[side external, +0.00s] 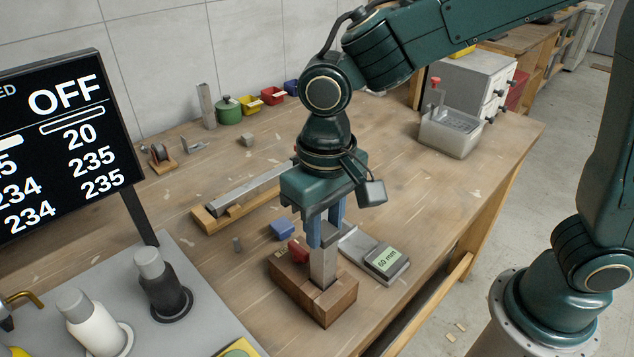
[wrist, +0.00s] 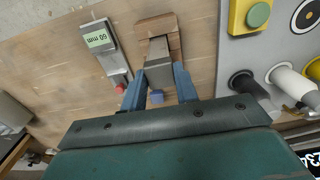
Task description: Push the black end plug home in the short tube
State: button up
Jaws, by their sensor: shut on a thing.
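The short tube (side external: 323,272) is a grey square tube standing upright in a wooden block (side external: 342,305). My gripper (side external: 322,243) points down over the block, and its two blue fingers are shut on the upper part of the tube. In the wrist view the tube (wrist: 158,76) shows between the fingers. Its top end is hidden under my gripper in the side view. I cannot make out the black end plug in either view.
A gauge reading 60 mm (side external: 386,262) lies just right of the block. A long metal bar on wood (side external: 238,199) lies behind. A grey panel with posts (side external: 165,287) stands front left.

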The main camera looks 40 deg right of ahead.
aim_at(325, 229)
jog(key=shift+f, duration=0.2)
jog(key=o, duration=1)
jog(key=shift+r, duration=0.1)
jog(key=shift+r, duration=0.15)
notch_tip(325, 229, up, 14)
jog(key=shift+f, duration=0.25)
dwell(0.4)
jog(key=s+d+f+t, duration=0.2)
jog(key=s+d, duration=0.4)
jog(key=d, duration=0.4)
jog(key=s+d+f+t, duration=0.2)
jog(key=s+d, duration=0.4)
jog(key=d, duration=0.5)
jog(key=shift+f+t, duration=0.35)
jog(key=shift+t, duration=0.45)
